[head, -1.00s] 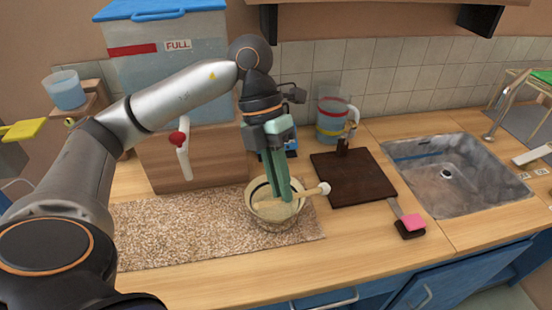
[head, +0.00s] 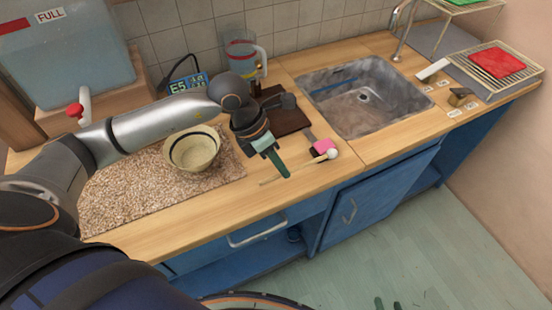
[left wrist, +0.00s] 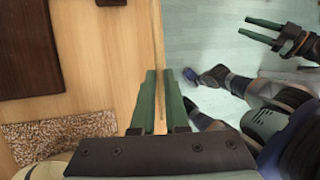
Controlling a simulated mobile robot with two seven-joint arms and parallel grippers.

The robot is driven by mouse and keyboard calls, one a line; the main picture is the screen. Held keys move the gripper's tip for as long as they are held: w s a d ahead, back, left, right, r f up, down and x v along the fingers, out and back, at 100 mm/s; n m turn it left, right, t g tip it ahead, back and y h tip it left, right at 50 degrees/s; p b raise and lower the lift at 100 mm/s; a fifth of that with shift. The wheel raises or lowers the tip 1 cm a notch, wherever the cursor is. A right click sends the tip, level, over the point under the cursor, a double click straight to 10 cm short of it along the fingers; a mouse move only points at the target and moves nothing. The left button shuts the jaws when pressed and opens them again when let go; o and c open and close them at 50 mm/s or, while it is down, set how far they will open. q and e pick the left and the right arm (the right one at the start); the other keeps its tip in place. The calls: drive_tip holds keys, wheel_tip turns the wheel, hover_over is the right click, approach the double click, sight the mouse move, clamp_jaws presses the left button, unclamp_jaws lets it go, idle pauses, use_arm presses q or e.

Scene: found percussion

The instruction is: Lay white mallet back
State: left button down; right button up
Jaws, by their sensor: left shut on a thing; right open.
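My left gripper (head: 284,170) is shut on the white mallet and holds it over the front of the wooden counter, right of the bowl. The mallet's white round head (head: 332,154) points right, close to a pink block in the picture, and its thin pale handle (head: 270,181) sticks out to the left. In the left wrist view a pale strip between my left fingers (left wrist: 161,105) looks like the handle. I cannot tell whether the mallet touches the counter. My right gripper (left wrist: 264,32) is open and empty over the floor; its fingertips (head: 387,304) show at the head view's bottom edge.
A striped bowl (head: 192,150) stands on a speckled mat (head: 130,190). A dark board (head: 285,121) lies behind my left gripper, with the pink block (head: 323,147) beside it. The sink (head: 365,97) is to the right. The counter's front strip (head: 215,208) is clear.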

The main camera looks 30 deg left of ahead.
sight(285, 191)
use_arm(q)
drive_tip(key=shift+f+b, duration=0.25)
drive_tip(key=shift+b, duration=0.15)
wheel_tip(285, 191, down, 6)
drive_tip(key=b, duration=0.5)
drive_tip(key=shift+b, duration=0.35)
drive_tip(key=shift+s+f+b, duration=0.1)
drive_tip(key=shift+f+b, duration=0.2)
drive_tip(key=shift+b, duration=0.05)
drive_tip(key=c, duration=0.8)
unclamp_jaws()
drive_tip(key=shift+a, duration=0.1)
drive_tip(key=shift+c, duration=0.2)
drive_tip(key=v, duration=1.2)
drive_tip(key=shift+r, duration=0.35)
drive_tip(key=shift+s, duration=0.15)
